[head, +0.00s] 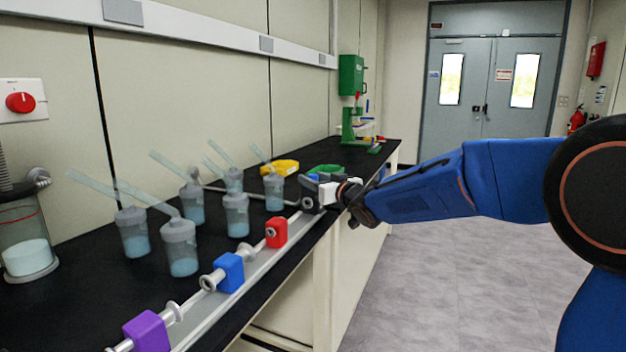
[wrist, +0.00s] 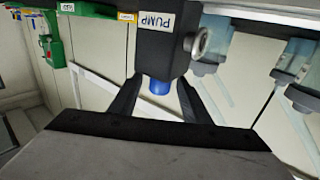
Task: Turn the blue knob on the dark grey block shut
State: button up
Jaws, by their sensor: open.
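The dark grey block (wrist: 163,42) carries a white label reading PUMP and fills the upper middle of the wrist view. The blue knob (wrist: 160,86) sticks out from its near face. My gripper (wrist: 160,80) is open, with one dark finger on each side of the knob. A small gap shows between the knob and each finger, so I see no grip on it. In the head view my gripper (head: 328,181) is at the far end of the rail, over the dark grey block (head: 309,203), and largely hides the knob there.
A metal rail (head: 255,285) along the bench's front edge carries red (head: 276,232), blue (head: 229,272) and purple (head: 147,332) blocks. Several capped flasks (head: 180,246) stand behind it. A green stand (head: 352,120) is farther back. The floor right of the bench is clear.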

jog(key=shift+w+a, duration=0.25)
jog(key=shift+w, duration=0.1)
jog(key=c, duration=1)
jog(key=shift+c, duration=0.2)
jog(key=shift+w+r+n+g+y, duration=0.1)
jog(key=shift+r+n+g+y, duration=0.05)
jog(key=shift+n+g+y, duration=2.05)
jog(key=shift+g+y, duration=0.1)
jog(key=shift+g, duration=0.3)
jog(key=o, duration=1)
